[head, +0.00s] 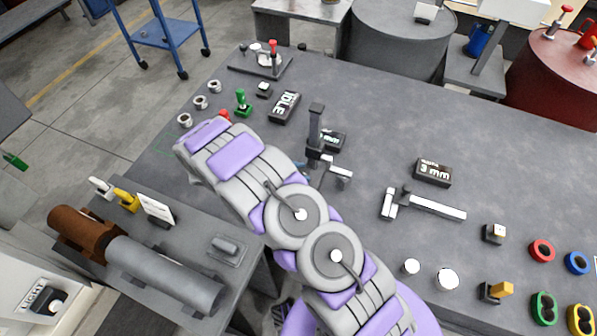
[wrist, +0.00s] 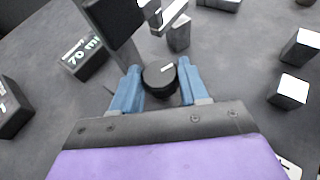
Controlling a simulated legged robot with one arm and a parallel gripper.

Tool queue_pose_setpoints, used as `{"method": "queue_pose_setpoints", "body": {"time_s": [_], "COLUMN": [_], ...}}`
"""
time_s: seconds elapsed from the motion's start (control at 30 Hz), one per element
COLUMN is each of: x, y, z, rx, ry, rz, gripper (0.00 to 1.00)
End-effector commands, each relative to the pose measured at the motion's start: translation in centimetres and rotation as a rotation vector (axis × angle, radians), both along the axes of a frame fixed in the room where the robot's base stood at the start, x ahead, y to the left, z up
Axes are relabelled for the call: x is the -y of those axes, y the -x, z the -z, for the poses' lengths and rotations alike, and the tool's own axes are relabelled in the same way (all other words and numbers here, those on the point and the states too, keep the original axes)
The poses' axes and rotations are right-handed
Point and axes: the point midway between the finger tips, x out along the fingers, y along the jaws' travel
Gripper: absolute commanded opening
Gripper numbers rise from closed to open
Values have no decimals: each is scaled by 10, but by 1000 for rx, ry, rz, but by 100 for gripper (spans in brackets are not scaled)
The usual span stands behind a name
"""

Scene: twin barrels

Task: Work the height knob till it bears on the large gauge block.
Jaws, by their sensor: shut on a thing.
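A dark height gauge with an upright column (head: 315,128) stands on the bench; its column also shows in the wrist view (wrist: 112,22). Its height knob (wrist: 160,77) is black and round with a pale mark on top. My gripper (wrist: 160,90) has its two blue fingers closed on opposite sides of the knob. In the head view my arm hides most of the gripper and the knob. A grey metal block (wrist: 178,34) stands beyond the knob, near a bright metal piece. I cannot tell whether it is the large gauge block or whether anything bears on it.
A black "70 mm" sign (wrist: 82,56) stands left of the column. A "3 mm" sign (head: 432,172) and a caliper-like tool (head: 425,206) lie to the right. Two silver-faced blocks (wrist: 300,46) (wrist: 289,91) are at the wrist view's right.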

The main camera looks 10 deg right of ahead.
Motion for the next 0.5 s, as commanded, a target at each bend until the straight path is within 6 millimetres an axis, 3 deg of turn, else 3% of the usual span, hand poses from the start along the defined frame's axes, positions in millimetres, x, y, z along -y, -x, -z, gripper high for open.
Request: {"method": "queue_pose_setpoints", "body": {"time_s": [0.5], "x": [1], "y": [1], "z": [-3], "rx": [0], "ry": [5], "rz": [-217], "gripper": [14]}}
